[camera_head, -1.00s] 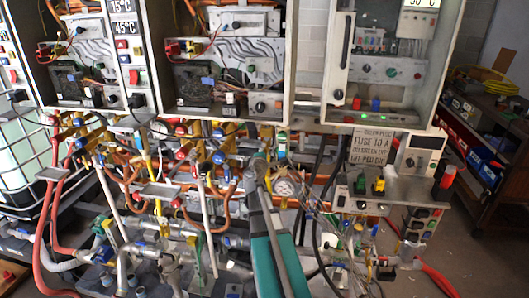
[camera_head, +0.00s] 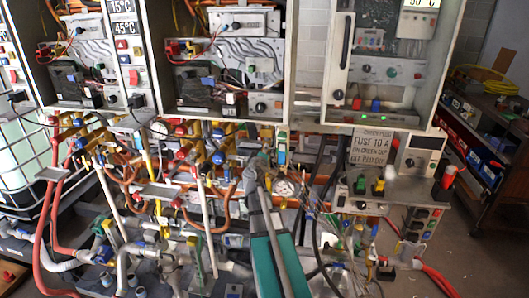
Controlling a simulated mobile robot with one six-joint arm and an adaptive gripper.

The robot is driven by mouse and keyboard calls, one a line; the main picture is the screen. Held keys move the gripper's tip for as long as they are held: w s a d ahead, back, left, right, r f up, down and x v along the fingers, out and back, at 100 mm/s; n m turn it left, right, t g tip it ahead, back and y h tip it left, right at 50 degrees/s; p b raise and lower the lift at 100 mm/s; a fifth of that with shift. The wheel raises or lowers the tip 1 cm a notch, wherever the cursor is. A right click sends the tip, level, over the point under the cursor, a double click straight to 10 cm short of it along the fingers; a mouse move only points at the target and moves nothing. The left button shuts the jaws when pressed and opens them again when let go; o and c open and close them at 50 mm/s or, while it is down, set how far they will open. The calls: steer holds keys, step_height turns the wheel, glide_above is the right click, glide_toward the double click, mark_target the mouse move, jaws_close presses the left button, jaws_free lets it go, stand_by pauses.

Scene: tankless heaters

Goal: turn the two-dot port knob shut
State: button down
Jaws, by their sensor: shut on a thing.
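My gripper (camera_head: 261,162) is at the pipework in the centre, below the middle cabinet, at the end of my teal arm reaching up from the bottom edge. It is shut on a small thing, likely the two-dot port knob. The knob is hidden by the gripper, and its dots and turned position cannot be made out. A blue-and-green valve part (camera_head: 282,146) stands just right of the fingers. A round white gauge (camera_head: 285,188) is just below and to the right.
Copper pipes and blue knobs (camera_head: 218,158) crowd the left of my gripper. A control box (camera_head: 395,193) with coloured buttons and a fuse sign (camera_head: 371,146) stand to the right. Open cabinets (camera_head: 225,60) hang above. Grey floor (camera_head: 475,255) is clear at lower right.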

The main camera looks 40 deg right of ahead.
stand_by(0.3)
steer(key=shift+c, duration=2)
jaws_free()
steer(key=shift+s+a, duration=0.1)
steer(key=shift+a, duration=0.05)
steer(key=v, duration=1.1)
steer(key=shift+s+a, duration=0.2)
steer(key=shift+a, duration=0.1)
